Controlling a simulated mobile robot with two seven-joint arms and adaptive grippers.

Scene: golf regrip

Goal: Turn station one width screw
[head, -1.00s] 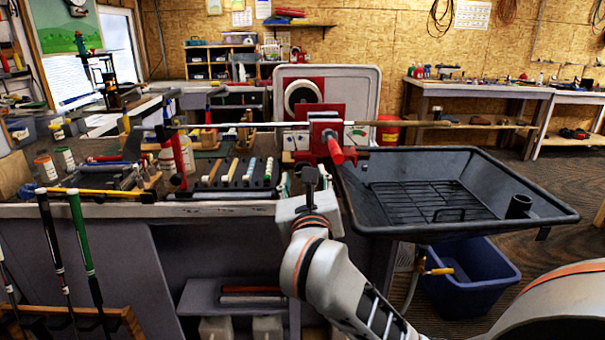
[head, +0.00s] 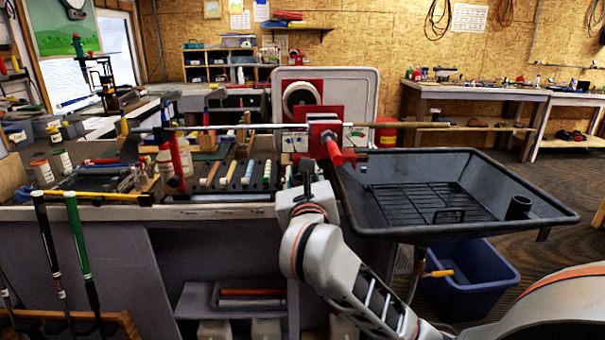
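A red clamp (head: 324,128) stands on the bench with a red handle (head: 334,150) sticking out toward me. A long shaft (head: 240,128) runs level through it. A second red handle (head: 180,157) shows at the bench's left, near the shaft's dark grip end. I cannot tell which part is the station one width screw. My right gripper (head: 307,168) points up just left of and below the clamp's handle, apart from it in the picture. Its dark fingers are seen edge-on, so their opening is unclear. My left gripper is out of view.
A black tray (head: 540,212) with a wire rack lies right of the clamp, above a blue bin (head: 465,282). Grips and a rack of small tools (head: 238,175) crowd the bench left of my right gripper. Upright clubs (head: 78,240) stand at the front left.

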